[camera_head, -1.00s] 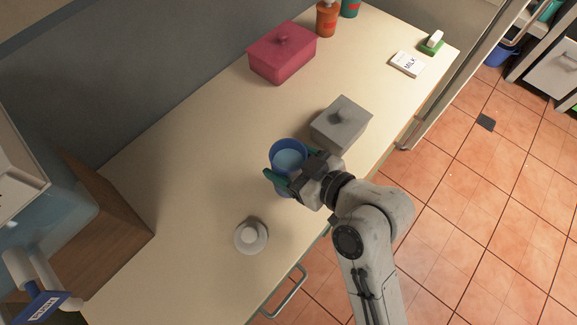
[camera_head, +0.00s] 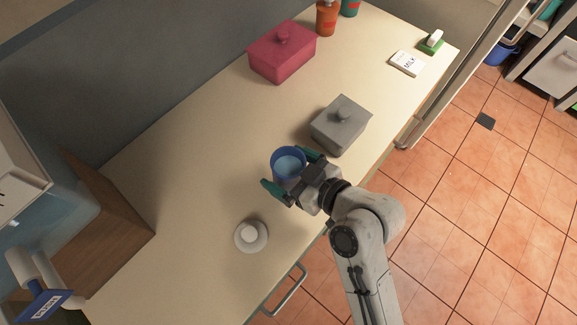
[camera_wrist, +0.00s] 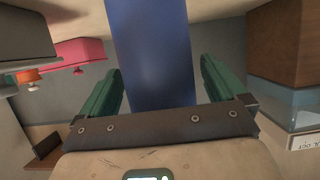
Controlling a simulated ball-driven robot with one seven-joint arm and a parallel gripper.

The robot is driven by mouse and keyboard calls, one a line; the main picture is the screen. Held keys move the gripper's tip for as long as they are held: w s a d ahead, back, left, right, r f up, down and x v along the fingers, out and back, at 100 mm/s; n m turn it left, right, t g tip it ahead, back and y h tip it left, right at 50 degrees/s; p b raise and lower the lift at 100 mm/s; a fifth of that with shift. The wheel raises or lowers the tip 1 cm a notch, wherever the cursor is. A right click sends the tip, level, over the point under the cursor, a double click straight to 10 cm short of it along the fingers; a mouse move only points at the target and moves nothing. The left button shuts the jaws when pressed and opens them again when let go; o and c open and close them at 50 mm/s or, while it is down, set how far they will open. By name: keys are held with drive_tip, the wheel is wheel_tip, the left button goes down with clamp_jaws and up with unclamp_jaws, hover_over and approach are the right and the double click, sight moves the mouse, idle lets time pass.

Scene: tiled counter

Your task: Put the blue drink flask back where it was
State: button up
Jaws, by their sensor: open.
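The blue drink flask (camera_head: 288,163) stands upright on the counter left of the grey lidded box, with its light-blue top showing in the head view. In the wrist view the flask (camera_wrist: 150,55) rises as a tall blue body between and beyond my two green fingers. My gripper (camera_head: 289,173) is open, with one finger on each side of the flask. In the wrist view a gap shows between each finger and the flask. The flask's base is hidden by my gripper in the head view.
The grey lidded box (camera_head: 341,128) stands close to the right of my gripper. A white round dish (camera_head: 251,236) lies nearer the front left. Counter left of the flask is clear.

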drive_tip(key=shift+r, duration=0.1)
drive_tip(key=shift+r, duration=0.2)
drive_tip(key=b+v, duration=0.1)
drive_tip(key=v, duration=1.1)
drive_tip(key=shift+b, duration=0.3)
drive_tip(key=shift+f, duration=0.15)
drive_tip(key=s+d+f+m+g+h, duration=0.3)
drive_tip(key=s+d+f+m+h, duration=0.2)
drive_tip(key=d, duration=0.5)
drive_tip(key=s+d+f+m+g+h, duration=0.4)
drive_tip(key=s+d+f, duration=0.4)
drive_tip(key=d+f, duration=0.2)
drive_tip(key=shift+s+f+m+h, duration=0.2)
drive_tip(key=shift+f+m+h, duration=0.1)
drive_tip(key=shift+m+h, duration=0.65)
